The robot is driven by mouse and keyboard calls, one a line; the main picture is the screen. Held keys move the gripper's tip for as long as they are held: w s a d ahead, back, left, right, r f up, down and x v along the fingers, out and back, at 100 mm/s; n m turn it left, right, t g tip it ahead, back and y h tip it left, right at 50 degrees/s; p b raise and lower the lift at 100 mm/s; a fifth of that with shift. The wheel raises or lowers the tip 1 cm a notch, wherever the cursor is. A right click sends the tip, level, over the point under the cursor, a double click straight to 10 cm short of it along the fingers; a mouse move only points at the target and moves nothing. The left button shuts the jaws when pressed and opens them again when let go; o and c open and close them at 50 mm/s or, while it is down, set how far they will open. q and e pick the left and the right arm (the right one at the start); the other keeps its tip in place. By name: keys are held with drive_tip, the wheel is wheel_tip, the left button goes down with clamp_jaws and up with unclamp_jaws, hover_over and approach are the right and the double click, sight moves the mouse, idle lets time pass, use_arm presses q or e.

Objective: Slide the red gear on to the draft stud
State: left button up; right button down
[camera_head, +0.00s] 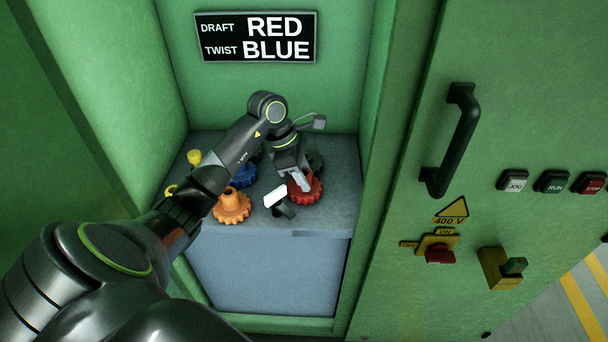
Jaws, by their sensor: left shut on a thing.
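The red gear (314,193) is at the right of the grey shelf in the green cabinet bay. My left gripper (300,180) reaches down to it from above and is shut on it, covering part of its middle and back. I cannot tell whether the gear touches the shelf or is raised. The draft stud cannot be made out; labels at the studs are not readable. A sign (255,37) on the back wall reads DRAFT RED, TWIST BLUE. My right gripper is not in view.
An orange gear (232,207) and a blue gear (244,176) stand left of the red one. A dark gear (316,162) is behind it. A small white plate (275,197) on a dark base is in front. Yellow parts (194,157) are at far left. Green walls enclose the shelf.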

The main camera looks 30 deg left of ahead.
use_arm(q)
drive_tip(key=shift+f+b, duration=0.3)
drive_tip(key=shift+r, duration=0.1)
drive_tip(key=o, duration=1.9)
drive_tip(key=v, duration=1.2)
drive_tip(key=shift+b, duration=0.35)
drive_tip(key=shift+s, duration=0.1)
